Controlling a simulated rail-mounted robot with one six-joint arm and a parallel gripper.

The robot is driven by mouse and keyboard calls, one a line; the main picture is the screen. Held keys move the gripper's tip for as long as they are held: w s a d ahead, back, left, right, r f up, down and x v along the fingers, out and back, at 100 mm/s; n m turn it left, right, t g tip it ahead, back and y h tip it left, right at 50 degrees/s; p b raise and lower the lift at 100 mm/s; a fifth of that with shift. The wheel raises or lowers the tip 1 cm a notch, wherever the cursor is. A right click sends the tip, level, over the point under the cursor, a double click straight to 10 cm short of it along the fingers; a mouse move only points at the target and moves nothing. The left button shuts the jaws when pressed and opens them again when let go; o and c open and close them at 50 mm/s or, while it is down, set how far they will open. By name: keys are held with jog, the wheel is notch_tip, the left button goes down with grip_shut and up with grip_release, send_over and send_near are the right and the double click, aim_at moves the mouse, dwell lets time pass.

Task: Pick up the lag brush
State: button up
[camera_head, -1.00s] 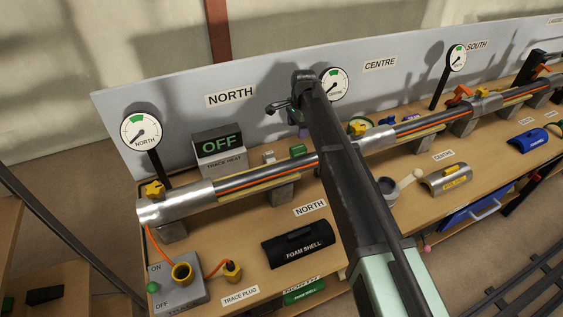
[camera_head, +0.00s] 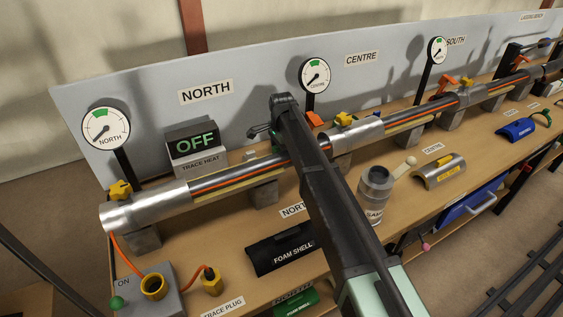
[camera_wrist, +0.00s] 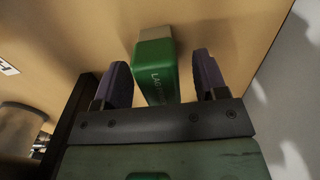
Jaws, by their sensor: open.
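The lag brush (camera_wrist: 157,85) shows in the wrist view as a green block with partly readable white lettering and a paler, greyish far end. It stands between the two purple fingers of my gripper (camera_wrist: 163,72). The fingers are open, with a visible gap on each side of the brush. I cannot tell how deep the brush sits between them. In the head view my arm covers the brush and the fingers.
The pipe (camera_head: 240,178) runs along the bench behind my arm. The trace heat box (camera_head: 197,148) stands by the grey back panel (camera_head: 240,125). A black foam shell (camera_head: 283,250), a grey can (camera_head: 374,187) and a silver shell (camera_head: 438,171) lie near my arm.

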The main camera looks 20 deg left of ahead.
jog(key=shift+f, duration=0.1)
jog(key=c, duration=1)
jog(key=shift+p, duration=0.35)
jog(key=shift+c, duration=0.2)
notch_tip(320, 180, up, 20)
jog(key=p, duration=2)
jog(key=o, duration=0.4)
jog(key=shift+c, duration=1.4)
